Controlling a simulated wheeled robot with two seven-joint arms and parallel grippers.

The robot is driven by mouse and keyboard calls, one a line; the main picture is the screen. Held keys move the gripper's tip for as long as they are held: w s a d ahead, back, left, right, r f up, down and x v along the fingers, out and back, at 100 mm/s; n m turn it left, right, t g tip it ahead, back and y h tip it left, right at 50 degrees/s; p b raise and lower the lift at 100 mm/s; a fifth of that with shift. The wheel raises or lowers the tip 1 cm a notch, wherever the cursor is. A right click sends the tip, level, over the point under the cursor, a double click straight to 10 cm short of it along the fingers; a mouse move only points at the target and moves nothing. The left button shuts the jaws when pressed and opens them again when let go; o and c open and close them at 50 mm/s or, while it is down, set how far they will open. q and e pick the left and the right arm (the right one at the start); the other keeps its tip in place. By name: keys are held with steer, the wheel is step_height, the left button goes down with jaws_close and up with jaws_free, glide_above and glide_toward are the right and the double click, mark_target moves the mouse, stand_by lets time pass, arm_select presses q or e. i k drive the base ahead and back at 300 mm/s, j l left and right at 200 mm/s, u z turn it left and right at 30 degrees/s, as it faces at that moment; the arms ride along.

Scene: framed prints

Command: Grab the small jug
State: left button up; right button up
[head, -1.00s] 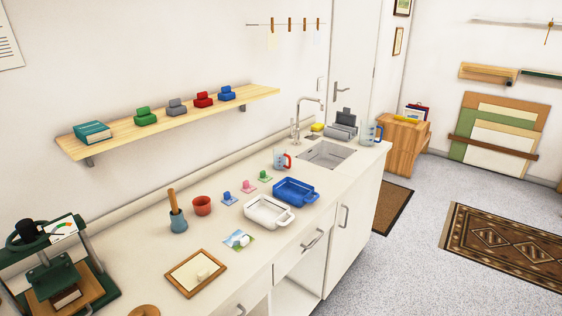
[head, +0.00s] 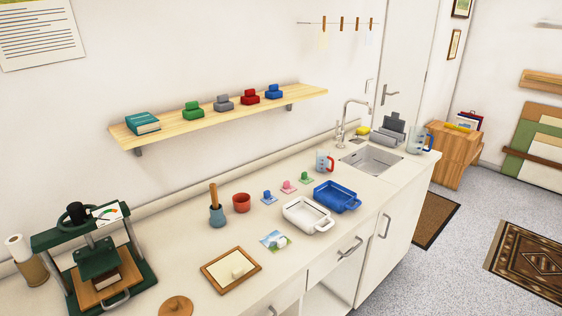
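Two clear measuring jugs stand on the white counter in the head view. The small jug (head: 322,163) has a red handle and stands upright near the wall, left of the sink, behind the blue tray. A larger jug (head: 417,139) with a blue handle stands at the counter's far right end, past the sink. Neither of my grippers shows in the view.
The blue tray (head: 336,198) and white tray (head: 293,221) sit near the counter's front edge. Pink, green and blue stamps (head: 268,198) stand left of the small jug. The sink (head: 372,161) is to its right. A wall shelf (head: 184,133) hangs above. A press (head: 62,246) stands at left.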

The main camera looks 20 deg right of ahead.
mark_target(322, 157)
steer(key=i+l+u, duration=0.15)
steer(key=l+u, duration=0.3)
steer(key=l, duration=0.2)
steer(key=l+u, duration=0.45)
steer(key=l, duration=0.2)
